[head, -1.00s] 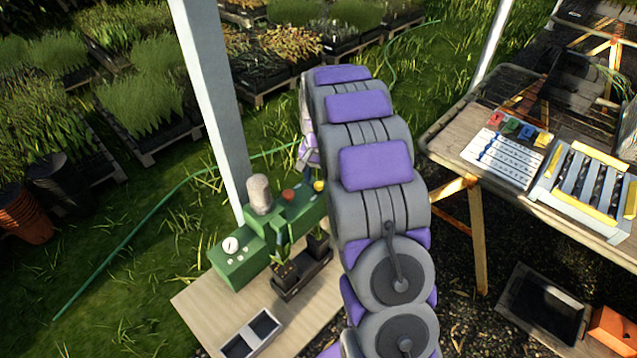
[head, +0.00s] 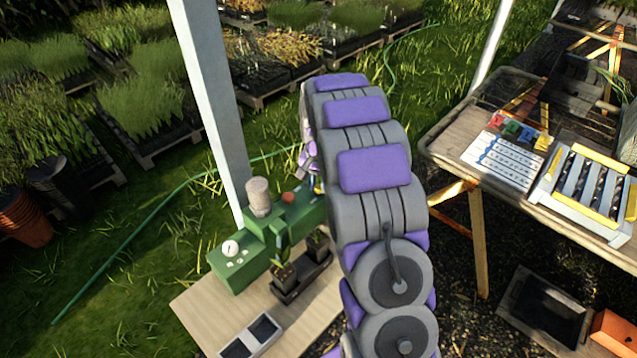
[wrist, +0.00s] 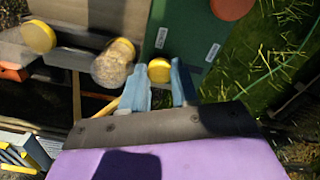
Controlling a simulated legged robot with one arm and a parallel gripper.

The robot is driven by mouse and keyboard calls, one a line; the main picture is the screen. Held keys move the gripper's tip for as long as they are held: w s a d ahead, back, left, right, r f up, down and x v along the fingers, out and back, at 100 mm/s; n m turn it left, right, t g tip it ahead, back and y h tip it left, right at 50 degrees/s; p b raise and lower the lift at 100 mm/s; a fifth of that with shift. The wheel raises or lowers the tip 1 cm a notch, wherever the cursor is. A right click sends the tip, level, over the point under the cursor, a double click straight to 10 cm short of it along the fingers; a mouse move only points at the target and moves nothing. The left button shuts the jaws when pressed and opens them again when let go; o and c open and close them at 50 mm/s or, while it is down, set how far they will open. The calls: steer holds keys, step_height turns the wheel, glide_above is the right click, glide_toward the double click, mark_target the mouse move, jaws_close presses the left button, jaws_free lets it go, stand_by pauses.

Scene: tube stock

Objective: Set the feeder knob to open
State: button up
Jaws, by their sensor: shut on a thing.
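The green machine (head: 295,215) stands on a pale board at the foot of the white post. In the wrist view its green panel (wrist: 184,25) carries two small white labels, too small to read, and a round yellow knob (wrist: 159,71) at its near edge. My gripper (wrist: 162,84) has its blue fingers on either side of this knob and is shut on it. In the head view the knob is mostly hidden by my gripper (head: 314,180). I cannot tell which setting the knob points to.
A red-orange knob (head: 289,197), a pale cylinder (head: 258,196) and a white dial (head: 231,248) are on the machine. A dark tray with small potted plants (head: 302,277) stands in front. A wooden table (head: 455,140) with racks is at right. Grass lies behind.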

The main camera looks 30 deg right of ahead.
jaws_close()
steer(key=shift+w+a+r+p, duration=0.1)
steer(key=shift+w+a+p, duration=0.2)
steer(key=shift+w, duration=0.5)
steer(key=shift+w+a+p, duration=0.25)
steer(key=shift+w+p, duration=0.15)
steer(key=shift+w, duration=0.35)
steer(key=shift+w+a+r+p, duration=0.1)
steer(key=shift+w+a+p, duration=0.2)
steer(key=shift+w, duration=0.5)
steer(key=o, duration=0.9)
jaws_free()
steer(key=shift+f, duration=0.15)
step_height(320, 180, up, 17)
steer(key=p, duration=0.3)
